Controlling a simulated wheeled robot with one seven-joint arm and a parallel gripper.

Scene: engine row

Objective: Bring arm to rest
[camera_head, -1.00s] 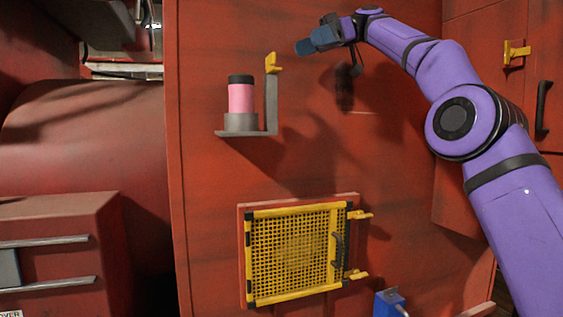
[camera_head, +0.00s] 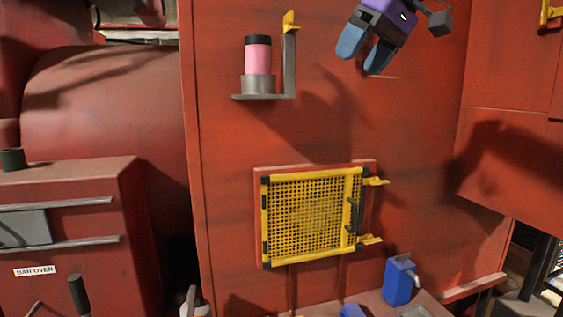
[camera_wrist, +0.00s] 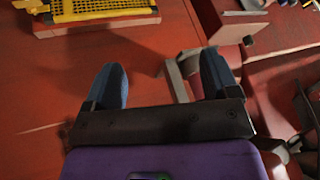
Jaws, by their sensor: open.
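My gripper (camera_head: 365,50) is at the top of the head view, in front of the red wall, with its two blue fingers pointing down. The fingers are apart and nothing shows between them. In the wrist view my gripper (camera_wrist: 163,88) also has its blue fingers spread, with red wall and some grey parts beyond. Most of my arm is out of the head view above.
A pink canister (camera_head: 258,58) with a black cap stands on a grey wall bracket (camera_head: 263,97) left of my gripper. A yellow mesh panel (camera_head: 310,215) with latches is below. A blue block (camera_head: 398,282) stands at lower right. The wall between is clear.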

